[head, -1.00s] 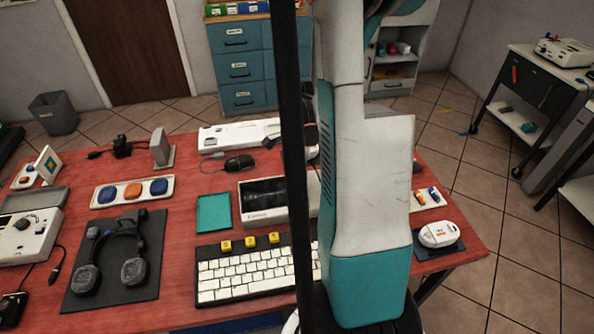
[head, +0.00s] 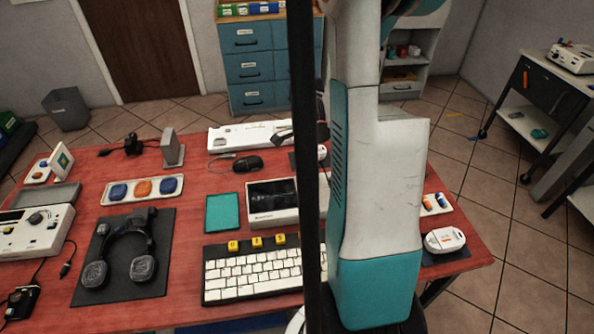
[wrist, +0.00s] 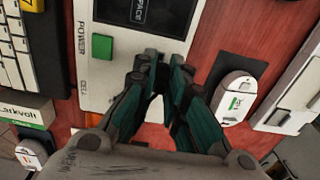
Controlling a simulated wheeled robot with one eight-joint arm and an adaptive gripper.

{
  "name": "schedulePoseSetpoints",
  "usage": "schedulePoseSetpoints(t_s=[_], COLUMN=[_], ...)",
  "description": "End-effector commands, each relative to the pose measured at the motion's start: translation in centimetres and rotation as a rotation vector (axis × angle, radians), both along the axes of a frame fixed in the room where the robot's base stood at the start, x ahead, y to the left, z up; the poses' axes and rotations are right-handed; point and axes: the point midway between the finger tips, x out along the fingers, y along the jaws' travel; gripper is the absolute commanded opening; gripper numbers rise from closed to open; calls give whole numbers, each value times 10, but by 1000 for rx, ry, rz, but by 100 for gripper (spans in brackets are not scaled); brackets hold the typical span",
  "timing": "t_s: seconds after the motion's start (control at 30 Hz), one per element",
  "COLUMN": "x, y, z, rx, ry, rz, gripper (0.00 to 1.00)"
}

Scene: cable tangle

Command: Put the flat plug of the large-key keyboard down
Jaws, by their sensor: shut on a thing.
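The large-key keyboard (head: 255,272), black with white keys and yellow keys along its back edge, lies at the front of the red table. Part of it shows at the left of the wrist view (wrist: 22,45). My gripper (wrist: 162,72) is shut, its green-black fingers close together over the edge of a white device with a screen and a green button. The flat plug is not clearly visible; the fingers hide what they hold. In the head view my arm hides the gripper.
The white device (head: 262,216) stands behind the keyboard. A teal tray (head: 222,212) and a headset (head: 128,245) are left. Bare red table shows between them.

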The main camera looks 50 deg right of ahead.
Motion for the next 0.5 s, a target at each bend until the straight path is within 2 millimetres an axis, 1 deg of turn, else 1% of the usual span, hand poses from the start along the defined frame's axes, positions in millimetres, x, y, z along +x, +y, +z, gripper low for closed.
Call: schedulePoseSetpoints(t_s=[0.17, 0.27, 0.37, 0.47, 0.5], x=[1, 6, 19, 38, 47], y=[1, 5, 18, 37, 47], z=[1, 5, 15, 31, 37], rx=[0, 0, 0, 0, 0], ry=[0, 0, 0, 0, 0], rz=[0, 1, 5, 9, 9], gripper=[0, 0, 0, 0, 0])
